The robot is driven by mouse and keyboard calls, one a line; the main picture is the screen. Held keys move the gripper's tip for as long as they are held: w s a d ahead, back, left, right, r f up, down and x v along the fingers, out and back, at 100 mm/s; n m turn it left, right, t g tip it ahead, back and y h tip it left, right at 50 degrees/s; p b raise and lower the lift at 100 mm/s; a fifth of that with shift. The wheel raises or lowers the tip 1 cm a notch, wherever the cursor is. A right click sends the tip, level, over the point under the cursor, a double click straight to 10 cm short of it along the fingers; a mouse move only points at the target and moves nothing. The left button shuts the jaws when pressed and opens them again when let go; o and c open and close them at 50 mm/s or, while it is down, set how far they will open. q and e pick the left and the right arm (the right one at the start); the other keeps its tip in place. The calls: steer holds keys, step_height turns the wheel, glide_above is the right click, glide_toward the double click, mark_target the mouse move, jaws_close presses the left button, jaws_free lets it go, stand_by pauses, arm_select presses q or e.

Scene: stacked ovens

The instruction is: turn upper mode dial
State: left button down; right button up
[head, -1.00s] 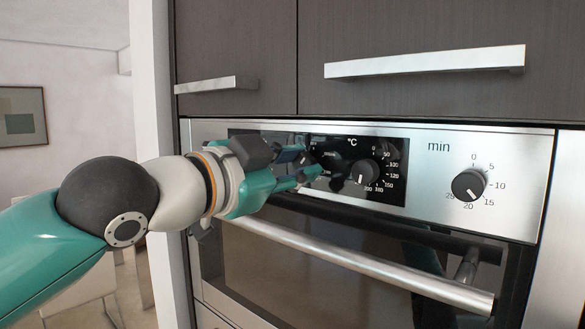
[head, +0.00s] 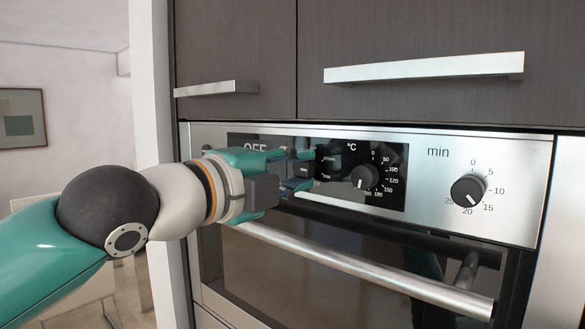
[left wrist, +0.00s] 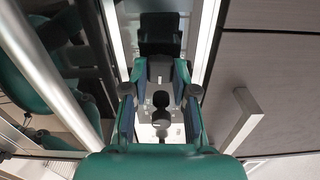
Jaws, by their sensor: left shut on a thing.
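The upper oven's control panel (head: 415,215) shows in the head view, with mode marks (head: 327,161) just right of my left gripper (head: 307,170). The gripper's fingers, one above the other, are at the black part of the panel and shut on the upper mode dial. My right gripper is in neither view.
Right of the gripper are the temperature dial (head: 363,178) and the minute dial (head: 468,188). The oven handle (head: 350,265) runs below the panel. Cabinet handles (head: 425,67) jut out above. Free room lies left of the oven.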

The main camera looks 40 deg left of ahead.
arm_select(q)
steer(key=m, duration=0.5)
steer(key=shift+f+p, duration=0.35)
steer(key=shift+w, duration=0.1)
steer(key=c, duration=0.9)
jaws_free()
steer(key=shift+d, duration=0.1)
steer(key=shift+r, duration=0.1)
steer(key=shift+s+r, duration=0.1)
steer(key=shift+s, duration=0.5)
steer(key=shift+s+a, duration=0.2)
steer(key=shift+s, duration=1.6)
steer(key=shift+s+a, duration=0.15)
steer(key=shift+s, duration=1.65)
steer(key=shift+s+a, duration=0.2)
steer(key=shift+s, duration=1.6)
